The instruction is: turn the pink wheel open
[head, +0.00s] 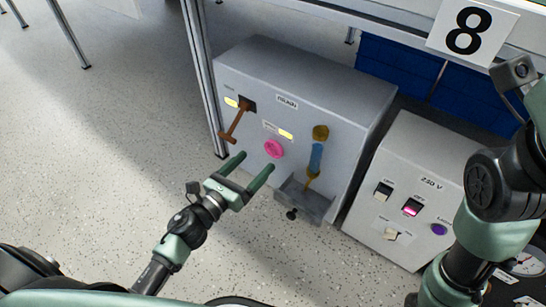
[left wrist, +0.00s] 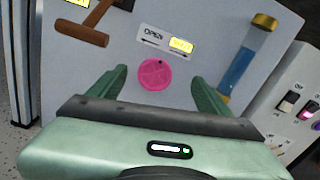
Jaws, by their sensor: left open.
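The pink wheel (head: 274,149) is a small round knob on the front of a grey box (head: 290,75), below a label and a yellow lamp. In the left wrist view the pink wheel (left wrist: 155,74) shows between the fingers, with an "OPEN" label and arrows just above it. My left gripper (head: 257,163) is open and empty, its fingers pointing at the box front just below the wheel. In the left wrist view the left gripper's fingers (left wrist: 161,82) stand on either side of the wheel, apart from it. My right gripper is not in view; only part of my right arm shows.
A brown T-handle (head: 236,122) sticks out left of the wheel. A blue and yellow tube (head: 316,158) stands right of it, above a grey tray (head: 305,201). A second box with switches (head: 408,185) stands to the right. A table frame is overhead; the floor in front is clear.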

